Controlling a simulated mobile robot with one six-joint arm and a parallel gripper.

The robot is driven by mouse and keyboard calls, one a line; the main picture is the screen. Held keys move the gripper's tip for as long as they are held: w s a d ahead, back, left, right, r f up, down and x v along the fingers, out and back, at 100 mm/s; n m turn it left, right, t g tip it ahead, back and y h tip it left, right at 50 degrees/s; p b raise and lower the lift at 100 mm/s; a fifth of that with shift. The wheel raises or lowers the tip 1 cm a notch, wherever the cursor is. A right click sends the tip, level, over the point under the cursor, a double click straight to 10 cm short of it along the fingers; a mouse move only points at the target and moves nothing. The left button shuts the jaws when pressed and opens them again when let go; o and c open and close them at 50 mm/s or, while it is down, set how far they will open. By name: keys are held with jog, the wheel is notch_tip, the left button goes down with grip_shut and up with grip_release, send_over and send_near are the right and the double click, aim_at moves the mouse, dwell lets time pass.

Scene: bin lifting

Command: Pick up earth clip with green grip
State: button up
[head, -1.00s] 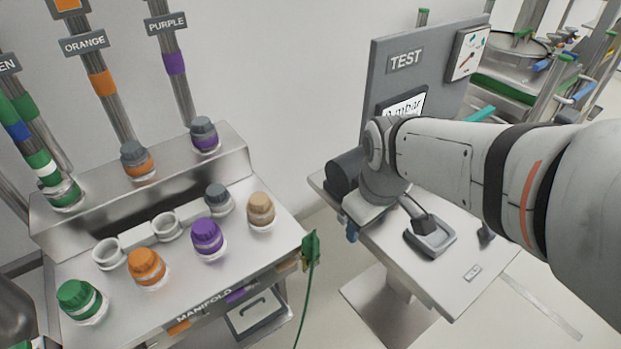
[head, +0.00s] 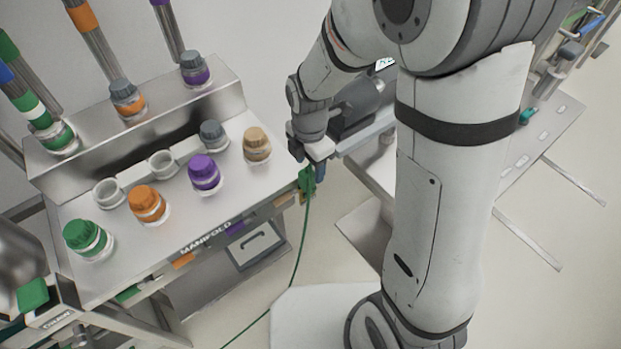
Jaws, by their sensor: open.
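The earth clip (head: 306,182) has a green grip and hangs at the right end of the manifold table (head: 215,215). A thin green cable runs down from it to the floor. My gripper (head: 311,162) is open, just above the clip and very close to it. The hand and a blue part beside the clip hide some of its upper portion. I cannot tell whether the fingers touch the clip or are around it.
Green, orange, purple, grey and tan capped fittings stand on the manifold table; the tan one (head: 257,145) is nearest my gripper. A second table (head: 540,130) stands at the right, partly behind my arm. Floor shows between the tables.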

aim_at(306, 171)
jog(key=shift+w+a+f, duration=0.1)
jog(key=shift+a+f, duration=0.1)
jog(key=shift+f, duration=0.9)
jog(key=shift+a+f, duration=0.15)
jog(key=shift+f, duration=0.95)
jog(key=shift+c, duration=0.5)
grip_shut()
jog(key=shift+r, duration=0.1)
jog(key=shift+w+r, duration=0.1)
jog(key=shift+r, duration=0.4)
notch_tip(306, 171, up, 9)
jog(key=shift+f, duration=0.1)
